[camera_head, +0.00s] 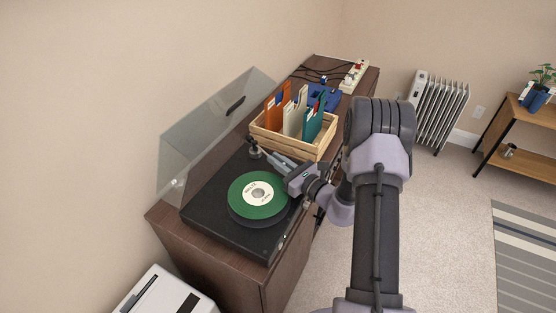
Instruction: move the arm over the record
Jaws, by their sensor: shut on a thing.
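A green record (241,207) with a cream label lies flat on the black turntable (207,205). Its clear lid (190,135) stands open at the back left. The tonearm's round base (254,152) shows at the deck's far corner, just beyond the record. My gripper (273,161) reaches in from the right, low at the record's far right edge. It is shut on the tonearm, though the fingers hide most of the tonearm and the grip itself. I cannot tell whether the tonearm's tip is over the record.
A wooden crate (272,138) of upright sleeves stands right behind the deck, close to my gripper. Cables and a power strip (355,76) lie at the cabinet's (215,257) far end. A white box (160,290) stands at the front left.

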